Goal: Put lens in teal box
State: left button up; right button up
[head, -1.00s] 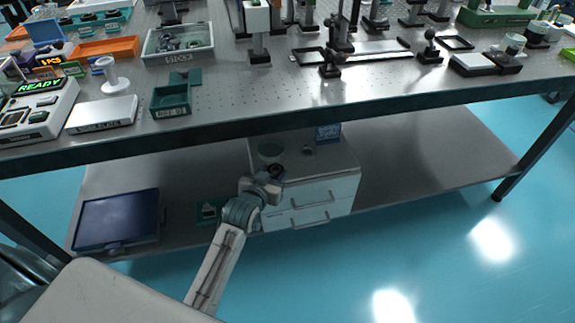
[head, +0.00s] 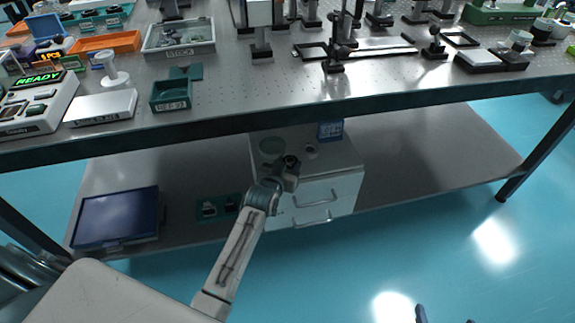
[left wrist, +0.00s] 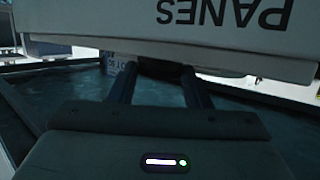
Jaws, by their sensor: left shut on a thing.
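My left gripper (head: 291,162) is over the front top of the white drawer cabinet under the table. It is shut on a small dark round thing, which I take to be the lens; its details are too small and dark to read. In the left wrist view the two fingers (left wrist: 157,88) close on a dark thing (left wrist: 158,69). The teal box (head: 171,97), open-topped with a label on its front, stands on the table near the front edge, up and left of my left gripper. Two dark tips of my right gripper (head: 446,317) show apart at the bottom edge.
The white cabinet (head: 335,190) has drawers with handles, and a round green dish (head: 271,146) and blue box (head: 330,130) on top. The table's front edge (head: 300,112) overhangs it. A grey tray (head: 180,38) and white block (head: 101,106) stand near the teal box.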

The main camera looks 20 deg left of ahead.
pick_arm(q)
jog(key=shift+f, duration=0.2)
jog(key=o, duration=1)
jog(key=shift+r, duration=0.15)
